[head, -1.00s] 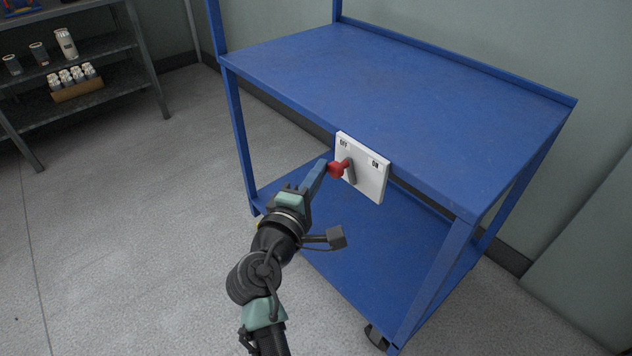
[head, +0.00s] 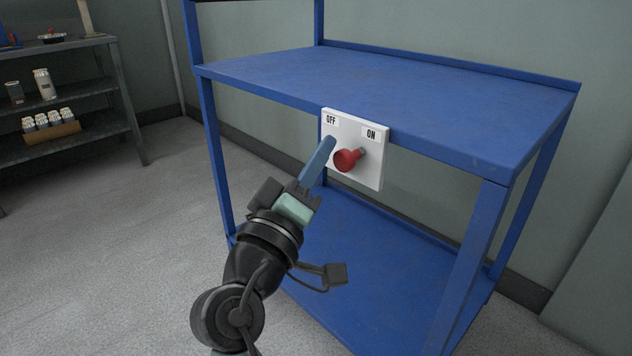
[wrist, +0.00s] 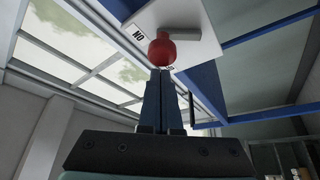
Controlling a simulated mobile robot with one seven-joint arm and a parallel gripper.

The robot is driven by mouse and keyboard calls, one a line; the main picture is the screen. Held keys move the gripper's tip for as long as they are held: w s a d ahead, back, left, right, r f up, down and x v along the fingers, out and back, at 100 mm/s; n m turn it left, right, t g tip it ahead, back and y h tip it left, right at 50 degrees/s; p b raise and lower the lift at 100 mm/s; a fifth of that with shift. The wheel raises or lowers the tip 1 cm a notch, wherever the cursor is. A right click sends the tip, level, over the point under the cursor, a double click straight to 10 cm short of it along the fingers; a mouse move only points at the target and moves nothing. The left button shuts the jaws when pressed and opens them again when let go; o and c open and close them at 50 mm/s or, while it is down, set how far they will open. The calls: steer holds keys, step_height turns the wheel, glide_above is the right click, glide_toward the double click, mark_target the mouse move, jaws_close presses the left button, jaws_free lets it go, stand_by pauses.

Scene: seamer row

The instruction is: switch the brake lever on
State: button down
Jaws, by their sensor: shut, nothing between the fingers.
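The brake lever has a red knob (head: 346,160) on a short grey stem, which sticks out of a white plate (head: 372,178) on the cart's front edge. The plate reads OFF at upper left and ON at upper right. The knob stands toward me near the plate's middle, with the stem showing at its upper right. My gripper (head: 329,143) is shut and empty, its fingertips just left of the knob on the OFF side. In the wrist view the knob (wrist: 162,50) is right at the fingertips (wrist: 160,72); I cannot tell whether they touch.
The blue cart (head: 400,95) has a bare top shelf and a bare lower shelf (head: 350,240). Its front post (head: 470,265) stands right of the plate. A grey rack (head: 75,95) with cans is at the far left. The floor between is clear.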

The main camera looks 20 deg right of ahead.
steer(key=shift+s+f+m+b, duration=0.15)
steer(key=shift+m+b, duration=0.55)
steer(key=shift+b, duration=0.1)
steer(key=shift+h, duration=0.4)
steer(key=shift+d+r, duration=0.1)
steer(key=shift+r, duration=0.1)
